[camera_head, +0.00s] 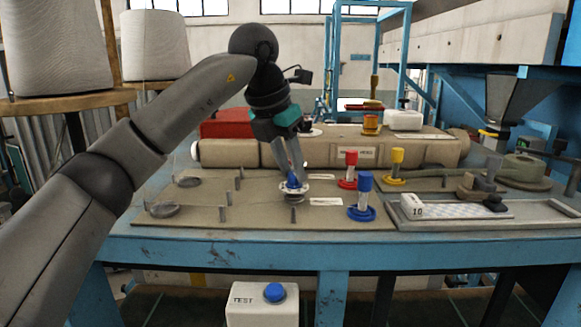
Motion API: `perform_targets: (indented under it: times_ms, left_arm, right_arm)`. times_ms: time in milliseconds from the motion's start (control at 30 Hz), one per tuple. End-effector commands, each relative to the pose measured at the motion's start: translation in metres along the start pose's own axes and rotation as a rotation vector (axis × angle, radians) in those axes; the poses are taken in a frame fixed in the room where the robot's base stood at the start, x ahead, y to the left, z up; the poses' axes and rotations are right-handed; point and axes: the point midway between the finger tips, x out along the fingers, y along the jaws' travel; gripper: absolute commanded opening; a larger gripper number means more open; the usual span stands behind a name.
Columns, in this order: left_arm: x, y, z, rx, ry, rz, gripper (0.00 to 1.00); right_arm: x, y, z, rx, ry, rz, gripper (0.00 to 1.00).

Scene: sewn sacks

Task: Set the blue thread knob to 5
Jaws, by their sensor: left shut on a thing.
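The blue thread knob (292,181) sits on a pale round dial on the table panel, in the middle of the head view. My left gripper (292,176) points down at it from above, its fingers shut on the knob. The fingers hide part of the knob, and the dial's numbers and pointer are too small to read. My right gripper is not in view.
Blue (362,197), red (348,170) and yellow (396,165) posts stand right of the knob. A white block marked 10 (411,206) lies on a tray at the right. A white TEST box (262,306) with a blue button is below the table's front edge (220,253).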

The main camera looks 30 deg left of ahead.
Motion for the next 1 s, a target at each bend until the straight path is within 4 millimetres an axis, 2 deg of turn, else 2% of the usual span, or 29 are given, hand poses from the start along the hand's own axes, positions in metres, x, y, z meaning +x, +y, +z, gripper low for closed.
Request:
perform_targets:
  times_ms: [567,1000]
  left_arm:
    - [-0.0005,-0.0049,0.0022,-0.504,-0.003,0.210,0.00]
    - [-0.0005,-0.0067,0.0040,-0.838,-0.002,0.348,0.00]
  right_arm:
    - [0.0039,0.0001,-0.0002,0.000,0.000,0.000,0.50]
    - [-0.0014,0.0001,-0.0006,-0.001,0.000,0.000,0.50]
